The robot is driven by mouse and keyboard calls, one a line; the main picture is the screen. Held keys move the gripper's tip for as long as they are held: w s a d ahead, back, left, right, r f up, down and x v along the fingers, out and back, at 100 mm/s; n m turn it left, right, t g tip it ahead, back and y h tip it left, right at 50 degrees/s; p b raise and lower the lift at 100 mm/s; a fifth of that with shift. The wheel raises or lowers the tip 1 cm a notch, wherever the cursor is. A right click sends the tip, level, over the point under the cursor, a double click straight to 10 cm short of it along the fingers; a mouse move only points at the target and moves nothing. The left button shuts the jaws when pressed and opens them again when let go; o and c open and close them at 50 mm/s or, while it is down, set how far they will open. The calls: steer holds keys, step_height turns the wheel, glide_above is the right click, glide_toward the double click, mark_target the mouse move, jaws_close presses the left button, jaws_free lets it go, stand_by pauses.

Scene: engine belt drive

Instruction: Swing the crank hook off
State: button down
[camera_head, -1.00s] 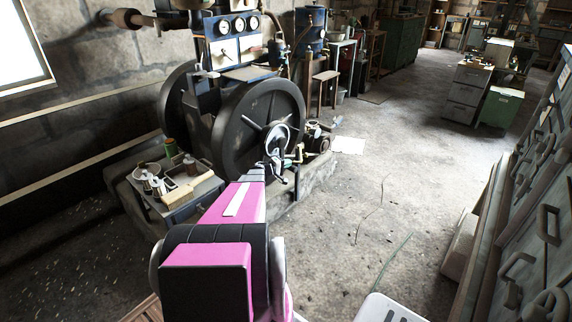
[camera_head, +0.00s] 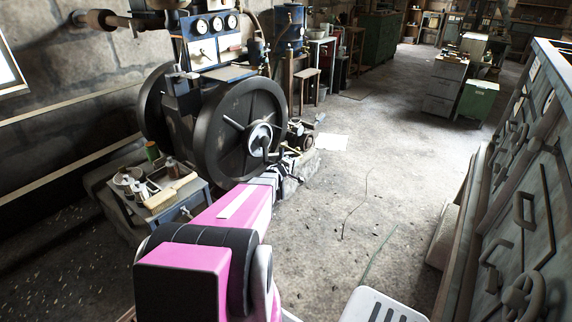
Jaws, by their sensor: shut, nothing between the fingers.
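The engine's large dark flywheel (camera_head: 228,152) stands at centre left, with a pale round hub (camera_head: 259,135) on its near face. A small dark crank piece (camera_head: 267,151) shows in front of the hub, just above the end of my arm. My gripper (camera_head: 288,170) is at the far end of my pink arm, low and to the right of the hub. It is small and dark against the engine base, and it looks shut and empty. Whether it touches the crank hook cannot be told from this view.
A small bench (camera_head: 195,200) with cans and a brush stands left of my arm. A white sheet (camera_head: 320,141) lies on the floor right of the engine. A grey panel with handles (camera_head: 520,190) lines the right side. The floor between is mostly clear, with thin cords on it.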

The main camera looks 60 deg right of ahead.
steer(key=s+d+n+t, duration=0.1)
steer(key=s+d+t, duration=0.1)
steer(key=d, duration=1.4)
steer(key=shift+s+n, duration=0.3)
